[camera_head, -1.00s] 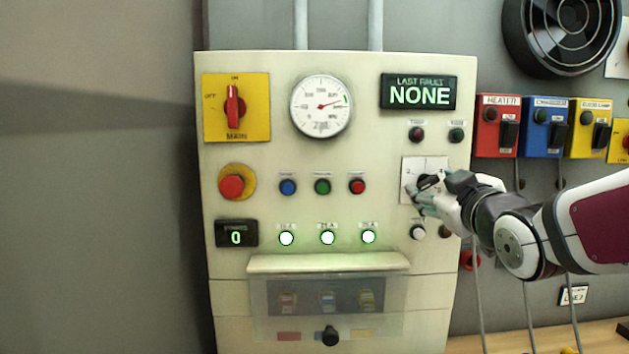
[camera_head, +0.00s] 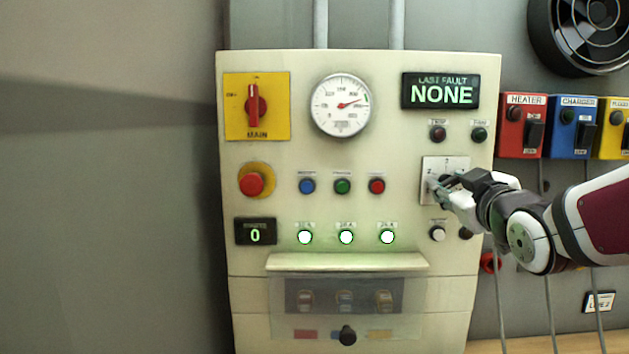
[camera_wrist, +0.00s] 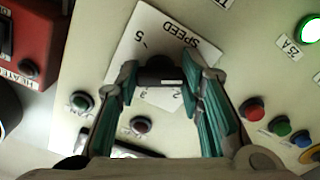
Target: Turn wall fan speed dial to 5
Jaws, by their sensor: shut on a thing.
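The speed dial is a black knob (camera_wrist: 160,70) on a white plate (camera_wrist: 125,62) marked SPEED, with a 5 near one corner; the wrist view shows it upside down. In the head view the plate (camera_head: 430,166) is on the right of the cream panel, and my gripper mostly hides the knob. My gripper (camera_head: 440,187) reaches in from the right. In the wrist view its teal fingers (camera_wrist: 165,85) are shut on the knob, one on each side. I cannot tell exactly which number the knob points to. The wall fan (camera_head: 585,32) is at the upper right.
The cream panel (camera_head: 300,215) also carries a red MAIN switch (camera_head: 256,105), a gauge (camera_head: 340,105), several buttons and lit lamps. Red (camera_head: 521,128) and blue (camera_head: 572,128) switch boxes hang to the right.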

